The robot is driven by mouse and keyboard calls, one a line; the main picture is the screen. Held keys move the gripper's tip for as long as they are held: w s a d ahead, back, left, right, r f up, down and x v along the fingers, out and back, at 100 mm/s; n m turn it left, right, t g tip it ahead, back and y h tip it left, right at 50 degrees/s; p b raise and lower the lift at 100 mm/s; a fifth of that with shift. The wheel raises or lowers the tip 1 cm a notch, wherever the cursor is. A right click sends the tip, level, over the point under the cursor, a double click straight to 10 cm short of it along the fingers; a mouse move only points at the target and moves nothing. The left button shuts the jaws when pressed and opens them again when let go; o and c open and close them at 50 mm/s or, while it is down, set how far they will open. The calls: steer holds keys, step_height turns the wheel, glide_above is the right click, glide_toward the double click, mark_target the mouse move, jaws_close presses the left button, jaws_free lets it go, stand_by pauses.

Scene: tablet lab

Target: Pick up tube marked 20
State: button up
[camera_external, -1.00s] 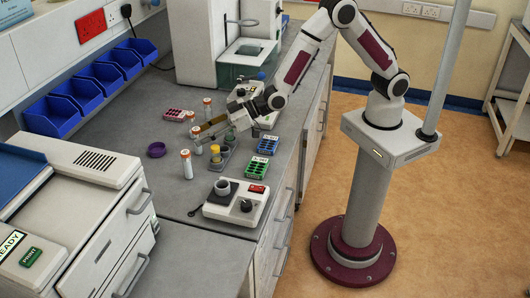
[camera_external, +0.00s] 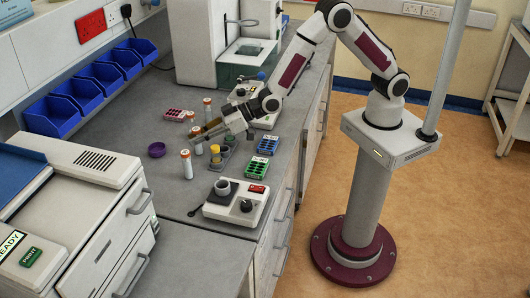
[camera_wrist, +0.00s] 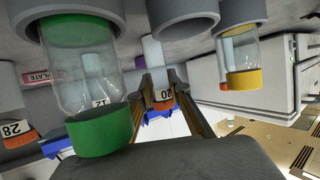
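The tube marked 20 (camera_wrist: 163,98) shows in the wrist view, upside down, with an orange cap and a white label. It appears in the gap between the two fingers of my gripper (camera_wrist: 174,100). The fingers stand apart, with space beside the tube, and I see no clear contact. In the external view, my gripper (camera_external: 207,132) is low over the bench, pointing left among several orange-capped tubes. Labels are too small to read there, so I cannot tell for certain which one is 20.
A grey rack (camera_external: 226,163) holds a yellow-capped vial (camera_wrist: 242,78) and a green-capped vial (camera_wrist: 92,120) close to my gripper. A tube marked 28 (camera_wrist: 14,130) stands to the side. Blue (camera_external: 268,146) and green (camera_external: 256,168) racks and a balance (camera_external: 237,204) lie nearby.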

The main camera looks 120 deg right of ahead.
steer(key=shift+r, duration=0.1)
stand_by(0.3)
steer(key=shift+r, duration=4.9)
steer(key=shift+f, duration=0.15)
